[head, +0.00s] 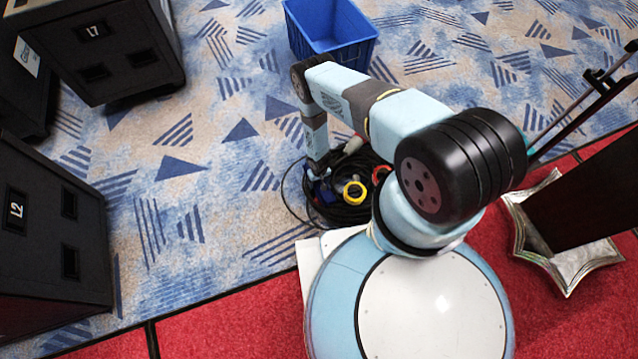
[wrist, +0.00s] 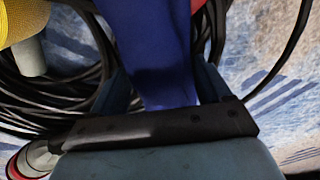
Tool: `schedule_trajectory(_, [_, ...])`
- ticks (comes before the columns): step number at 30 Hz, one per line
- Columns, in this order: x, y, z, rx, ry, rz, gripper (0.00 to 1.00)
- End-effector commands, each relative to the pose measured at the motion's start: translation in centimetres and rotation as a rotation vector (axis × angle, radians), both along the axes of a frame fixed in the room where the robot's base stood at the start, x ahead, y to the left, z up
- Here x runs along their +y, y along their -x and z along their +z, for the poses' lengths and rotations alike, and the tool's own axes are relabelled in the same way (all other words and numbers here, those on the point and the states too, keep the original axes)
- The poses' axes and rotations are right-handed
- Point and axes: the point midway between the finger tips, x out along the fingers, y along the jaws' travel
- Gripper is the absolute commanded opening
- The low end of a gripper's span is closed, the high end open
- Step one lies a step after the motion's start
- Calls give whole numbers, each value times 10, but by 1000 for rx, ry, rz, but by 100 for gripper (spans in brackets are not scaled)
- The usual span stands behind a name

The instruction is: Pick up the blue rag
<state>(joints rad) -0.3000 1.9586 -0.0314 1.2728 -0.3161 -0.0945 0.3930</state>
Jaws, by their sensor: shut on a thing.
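The blue rag (wrist: 150,45) is a dark blue strip in the wrist view, running up from between my fingers toward the top edge. My gripper (wrist: 160,88) is shut on it, with one finger on either side. In the head view my gripper (head: 318,172) points down at the coil of black cable, and a small patch of the blue rag (head: 324,194) shows below it. Much of the rag is hidden by my gripper or out of frame. I cannot tell whether it still touches the coil.
The black cable coil (head: 345,213) lies on the carpet with a yellow ring (head: 354,192) and a red piece (head: 380,174). A blue crate (head: 340,55) stands behind. Black cases (head: 50,240) stand left; a dark panel on a star-shaped base (head: 575,264) stands right. Carpet at left centre is clear.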

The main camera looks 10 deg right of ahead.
Motion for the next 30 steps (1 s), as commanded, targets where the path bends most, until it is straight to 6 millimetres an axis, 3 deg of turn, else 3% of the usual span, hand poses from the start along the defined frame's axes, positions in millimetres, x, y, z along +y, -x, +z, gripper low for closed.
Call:
schedule_trajectory(6, [0,0,0,0,0,0,44])
schedule_trajectory(17, [0,0,5,0,0,0,44])
schedule_trajectory(24, [-2,-3,36,-1,1,-3,44])
schedule_trajectory(30, [-30,-26,76,-3,-1,-6,44])
